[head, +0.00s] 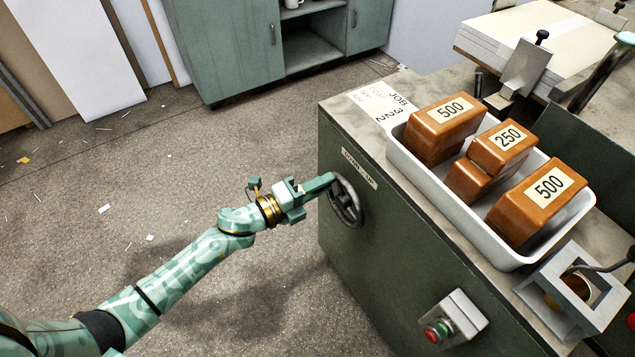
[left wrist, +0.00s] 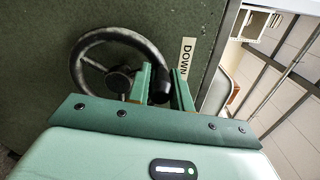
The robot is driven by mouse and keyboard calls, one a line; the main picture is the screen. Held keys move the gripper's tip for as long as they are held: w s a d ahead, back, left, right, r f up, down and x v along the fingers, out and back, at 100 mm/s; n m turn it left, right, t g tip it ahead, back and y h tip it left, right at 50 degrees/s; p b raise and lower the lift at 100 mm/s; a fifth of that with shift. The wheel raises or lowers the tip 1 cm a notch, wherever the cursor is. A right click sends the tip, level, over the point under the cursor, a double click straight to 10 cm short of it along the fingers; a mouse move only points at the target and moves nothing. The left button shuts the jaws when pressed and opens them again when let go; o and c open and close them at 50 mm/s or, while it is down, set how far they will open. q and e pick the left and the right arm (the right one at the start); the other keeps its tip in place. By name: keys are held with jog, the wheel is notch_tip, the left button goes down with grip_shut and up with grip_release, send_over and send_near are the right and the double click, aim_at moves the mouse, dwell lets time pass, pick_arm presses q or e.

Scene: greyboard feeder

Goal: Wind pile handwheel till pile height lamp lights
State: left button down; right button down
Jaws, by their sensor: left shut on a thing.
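The dark handwheel (head: 356,208) is on the side of the green feeder cabinet (head: 375,250), below a small label plate (head: 359,168). My left gripper (head: 332,181) reaches it from the left in the head view. In the left wrist view, the handwheel (left wrist: 80,65) shows its rim, spokes and hub, with a "DOWN" label (left wrist: 187,55) beside it. There the left gripper's two fingers (left wrist: 160,88) are shut on the wheel's dark knob (left wrist: 160,86). I cannot pick out a pile height lamp in either view. My right gripper is out of view.
A white tray (head: 452,218) with several brown numbered blocks (head: 510,148) stands on the cabinet top. A box with red and green buttons (head: 452,322) sticks out of the cabinet side. A paper stack (head: 530,45) is at upper right. The floor left of the cabinet is open.

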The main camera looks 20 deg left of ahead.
pick_arm(q)
jog(key=shift+s+d+m, duration=0.2)
jog(key=shift+d+m, duration=0.05)
jog(key=shift+m, duration=0.15)
jog(key=c, duration=1.3)
grip_release()
jog(key=shift+o, duration=0.2)
jog(key=shift+s+a, duration=0.1)
jog(key=shift+a, duration=0.05)
jog(key=p+v, duration=0.3)
jog(key=v, duration=1.3)
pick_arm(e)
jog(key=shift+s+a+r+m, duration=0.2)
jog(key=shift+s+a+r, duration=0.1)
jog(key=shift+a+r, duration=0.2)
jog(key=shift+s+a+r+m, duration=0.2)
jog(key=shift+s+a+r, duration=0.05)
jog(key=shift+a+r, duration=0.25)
